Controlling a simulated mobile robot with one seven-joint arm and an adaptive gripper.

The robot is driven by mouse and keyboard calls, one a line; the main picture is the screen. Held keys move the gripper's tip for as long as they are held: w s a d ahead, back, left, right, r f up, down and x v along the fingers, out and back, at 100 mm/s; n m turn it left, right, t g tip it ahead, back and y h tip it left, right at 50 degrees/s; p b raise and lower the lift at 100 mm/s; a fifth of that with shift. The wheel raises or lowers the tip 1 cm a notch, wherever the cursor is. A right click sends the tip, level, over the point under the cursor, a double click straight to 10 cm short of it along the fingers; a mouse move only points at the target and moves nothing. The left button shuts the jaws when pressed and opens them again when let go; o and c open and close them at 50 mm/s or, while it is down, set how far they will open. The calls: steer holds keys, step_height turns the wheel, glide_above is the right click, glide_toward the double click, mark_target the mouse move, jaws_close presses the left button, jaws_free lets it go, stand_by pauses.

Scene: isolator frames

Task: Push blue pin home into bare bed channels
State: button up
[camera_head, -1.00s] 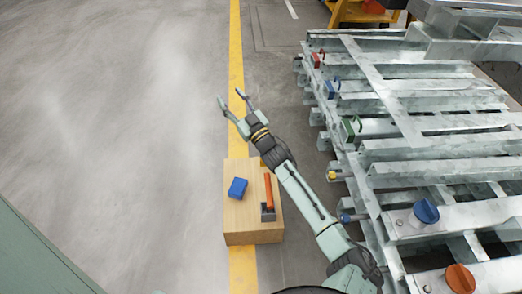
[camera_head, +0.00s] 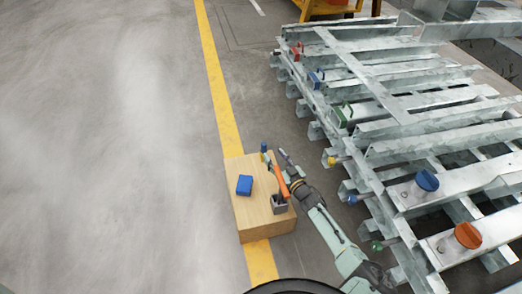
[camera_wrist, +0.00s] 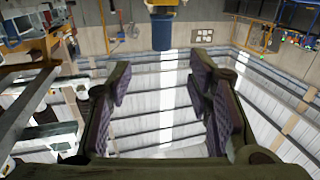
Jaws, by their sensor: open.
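A blue cylinder with a yellow part (camera_head: 264,147) stands at the far edge of the wooden box; it may be the blue pin. In the wrist view the blue cylinder (camera_wrist: 163,38) is at the top centre, beyond and between the fingertips, and apart from them. My gripper (camera_head: 277,156) is open and empty, just right of the cylinder in the head view. Galvanised bed channels (camera_head: 400,105) lie to the right. Coloured pieces show along their near ends: red (camera_head: 297,51), blue (camera_head: 317,76), green (camera_head: 344,114), yellow (camera_head: 331,161) and blue (camera_head: 353,198).
Blue (camera_head: 427,180) and orange (camera_head: 467,235) knobs top nearby beams. Open floor lies left of the yellow line (camera_head: 219,95).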

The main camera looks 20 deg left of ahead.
mark_target(265, 146)
steer(key=b+x, duration=0.1)
steer(key=x, duration=0.2)
steer(key=shift+w+a, duration=0.15)
steer(key=shift+a, duration=0.05)
steer(key=x, duration=0.1)
steer(key=b+x, duration=0.1)
steer(key=x, duration=0.2)
steer(key=shift+a+f+b, duration=0.15)
steer(key=shift+f+b, duration=0.1)
steer(key=shift+b, duration=0.15)
steer(key=shift+w+a+r, duration=0.15)
steer(key=shift+w+a, duration=0.15)
steer(key=shift+c, duration=0.5)
jaws_close()
